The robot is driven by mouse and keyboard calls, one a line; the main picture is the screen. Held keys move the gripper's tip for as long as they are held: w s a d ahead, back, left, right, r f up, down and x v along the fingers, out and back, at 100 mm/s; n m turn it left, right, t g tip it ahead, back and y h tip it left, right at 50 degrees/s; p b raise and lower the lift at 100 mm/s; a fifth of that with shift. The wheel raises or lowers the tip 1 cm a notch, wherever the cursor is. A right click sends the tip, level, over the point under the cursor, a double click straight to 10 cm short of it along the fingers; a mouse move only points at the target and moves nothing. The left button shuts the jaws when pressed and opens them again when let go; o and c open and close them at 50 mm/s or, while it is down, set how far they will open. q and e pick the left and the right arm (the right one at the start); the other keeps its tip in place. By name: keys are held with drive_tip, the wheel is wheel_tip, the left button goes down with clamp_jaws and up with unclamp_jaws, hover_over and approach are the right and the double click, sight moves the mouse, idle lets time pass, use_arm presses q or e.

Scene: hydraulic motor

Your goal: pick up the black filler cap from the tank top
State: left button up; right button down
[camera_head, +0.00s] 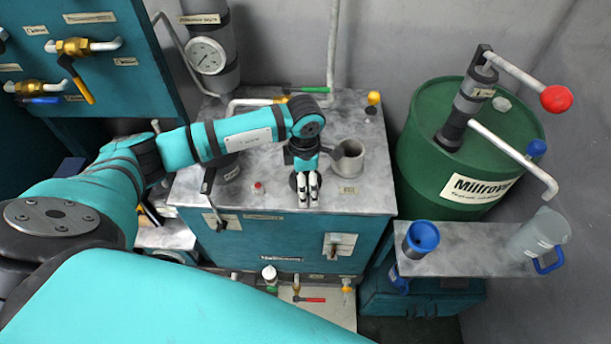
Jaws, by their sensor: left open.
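The tank top (375,195) is a grey metal surface over a teal cabinet. My left gripper (308,198) points down above its front middle, with its pale fingertips open. A dark rounded shape, which looks like the black filler cap (293,181), shows just behind and left of the fingers. The gripper hides most of it, and I cannot tell whether the fingers touch it. A grey open-topped filler neck (349,160) stands just right of the gripper. My right gripper is not in view.
A pressure gauge (207,55) and pipes stand at the back left of the tank. A green drum (430,165) with a hand pump is at right. A small shelf (465,262) holds a blue-rimmed cup (421,239) and a clear jug (538,233). A small red button (258,187) sits left of the gripper.

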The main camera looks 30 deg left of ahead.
use_arm(q)
drive_tip(key=c, duration=1.2)
